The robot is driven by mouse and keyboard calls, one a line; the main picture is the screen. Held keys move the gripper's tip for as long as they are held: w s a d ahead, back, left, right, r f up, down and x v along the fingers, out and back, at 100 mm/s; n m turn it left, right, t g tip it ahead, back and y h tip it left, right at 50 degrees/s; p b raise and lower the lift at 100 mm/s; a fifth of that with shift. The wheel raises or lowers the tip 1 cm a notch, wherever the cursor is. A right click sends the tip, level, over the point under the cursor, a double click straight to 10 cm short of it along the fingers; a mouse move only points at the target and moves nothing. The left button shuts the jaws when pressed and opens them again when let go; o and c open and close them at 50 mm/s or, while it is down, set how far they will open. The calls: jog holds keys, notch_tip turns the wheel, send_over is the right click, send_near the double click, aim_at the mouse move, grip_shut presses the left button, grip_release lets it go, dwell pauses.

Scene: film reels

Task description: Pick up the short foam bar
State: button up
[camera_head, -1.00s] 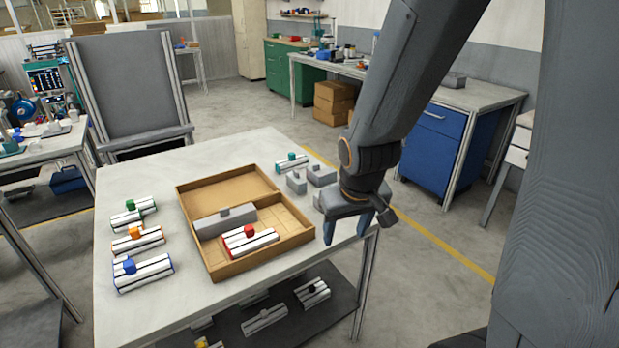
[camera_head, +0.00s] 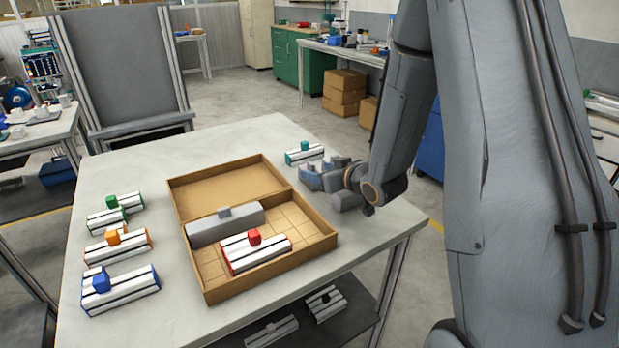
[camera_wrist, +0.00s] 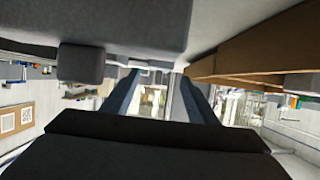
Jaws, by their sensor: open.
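Grey foam pieces lie on the table right of the cardboard box, mostly hidden by my gripper in the head view. I cannot tell which one there is the short foam bar. In the upside-down wrist view, a grey foam bar (camera_wrist: 120,22) with a small knob is close by, at the upper left. My gripper (camera_head: 318,174) is low over the table, its blue-grey fingers pointing left. In the wrist view the fingers (camera_wrist: 160,95) are apart, with nothing between them.
The open cardboard box (camera_head: 318,248) holds a longer grey foam bar (camera_head: 225,225) and a red-knobbed rail (camera_head: 256,250). A teal-knobbed rail (camera_head: 304,153) lies behind my gripper. Green, orange and blue-knobbed rails line the table's left side. The table's back left is clear.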

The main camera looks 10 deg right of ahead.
aim_at(314, 169)
jog(key=p+x, duration=0.1)
jog(key=x, duration=0.4)
jog(key=shift+w, duration=0.35)
jog(key=c, duration=1.1)
